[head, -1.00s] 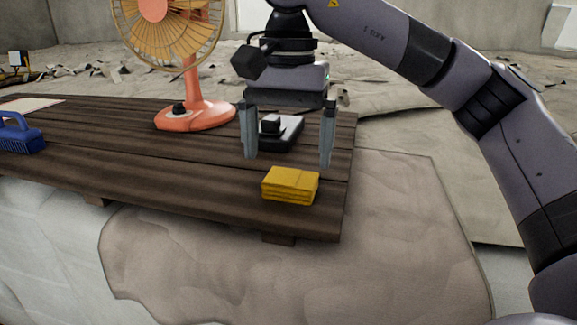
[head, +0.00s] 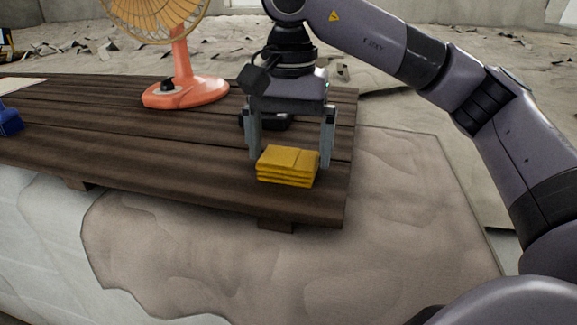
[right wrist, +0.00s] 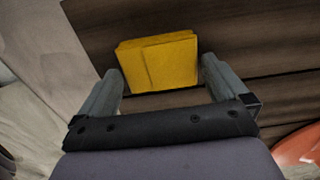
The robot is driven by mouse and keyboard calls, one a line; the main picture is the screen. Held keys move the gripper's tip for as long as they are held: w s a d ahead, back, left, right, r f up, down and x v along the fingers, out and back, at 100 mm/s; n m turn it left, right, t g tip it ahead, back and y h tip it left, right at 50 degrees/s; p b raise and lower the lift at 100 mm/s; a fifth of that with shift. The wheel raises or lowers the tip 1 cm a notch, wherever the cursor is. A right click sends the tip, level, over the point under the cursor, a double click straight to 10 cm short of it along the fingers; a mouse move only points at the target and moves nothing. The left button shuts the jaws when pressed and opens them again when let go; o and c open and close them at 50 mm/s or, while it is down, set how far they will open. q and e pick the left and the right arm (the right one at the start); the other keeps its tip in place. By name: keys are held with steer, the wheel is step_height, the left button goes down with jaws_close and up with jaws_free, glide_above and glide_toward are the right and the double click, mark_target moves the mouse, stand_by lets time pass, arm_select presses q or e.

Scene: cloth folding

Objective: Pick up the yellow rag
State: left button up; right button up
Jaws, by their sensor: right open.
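The yellow rag (head: 287,167) is a folded, layered block lying on the dark wooden table near its right end and front edge. My right gripper (head: 291,162) is open, pointing down, with one finger at each side of the rag in the head view. In the right wrist view the rag (right wrist: 158,62) shows just beyond and between the open fingertips (right wrist: 160,78). I cannot tell whether the fingers touch it. My left gripper is not in view.
An orange fan (head: 183,92) stands on the table (head: 130,155) at the back. A dark object (head: 275,121), partly hidden, sits behind the right gripper. A blue brush (head: 8,121) is at the left edge. The table is clear left of the rag.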

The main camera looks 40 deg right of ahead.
steer(key=shift+f, duration=0.4)
steer(key=c, duration=0.8)
steer(key=shift+r, duration=0.1)
steer(key=shift+c, duration=0.2)
steer(key=shift+r, duration=0.45)
step_height(320, 180, up, 14)
steer(key=p, duration=0.5)
step_height(320, 180, up, 5)
glide_above(289, 154)
